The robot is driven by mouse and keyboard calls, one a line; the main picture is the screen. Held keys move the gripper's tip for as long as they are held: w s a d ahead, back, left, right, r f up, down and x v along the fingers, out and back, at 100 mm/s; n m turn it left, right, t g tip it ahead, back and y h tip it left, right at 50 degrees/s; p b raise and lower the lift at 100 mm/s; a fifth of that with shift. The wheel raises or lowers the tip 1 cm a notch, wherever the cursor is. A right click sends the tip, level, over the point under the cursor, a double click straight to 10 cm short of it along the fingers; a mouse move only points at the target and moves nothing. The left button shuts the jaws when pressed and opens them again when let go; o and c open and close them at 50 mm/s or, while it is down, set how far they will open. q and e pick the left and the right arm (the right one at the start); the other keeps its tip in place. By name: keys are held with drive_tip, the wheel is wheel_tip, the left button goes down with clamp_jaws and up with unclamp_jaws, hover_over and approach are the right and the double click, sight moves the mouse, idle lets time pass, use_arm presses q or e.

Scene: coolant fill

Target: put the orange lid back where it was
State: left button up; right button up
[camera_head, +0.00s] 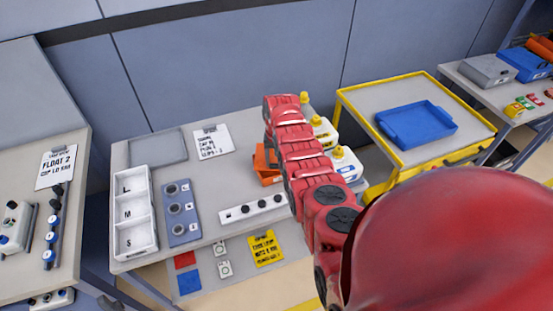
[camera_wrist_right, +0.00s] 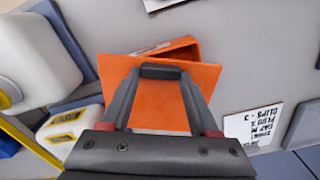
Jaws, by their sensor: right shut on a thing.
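The orange lid (camera_wrist_right: 155,100) is a flat plate in the right wrist view. My right gripper (camera_wrist_right: 160,72) is shut on it, at a dark bar near its middle; I cannot tell whether that bar is a handle or the fingertips. An orange open box (camera_wrist_right: 184,50) shows behind the lid, turned at an angle to it. The lid covers much of the box, and I cannot tell whether they touch. In the head view an orange part (camera_head: 265,166) shows beside my right arm, which hides the gripper. My left gripper is not in view.
White jugs with yellow caps (camera_head: 345,164) stand just right of the arm. A white strip with black knobs (camera_head: 252,209), a blue-grey block with holes (camera_head: 181,212), a white L/M/S tray (camera_head: 134,212) and a paper card (camera_head: 211,142) lie on the grey table.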

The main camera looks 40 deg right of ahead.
drive_tip(key=shift+f, duration=0.1)
drive_tip(key=shift+f+b, duration=0.6)
drive_tip(key=shift+b, duration=0.1)
drive_tip(key=o, duration=1.4)
drive_tip(key=shift+o, duration=0.2)
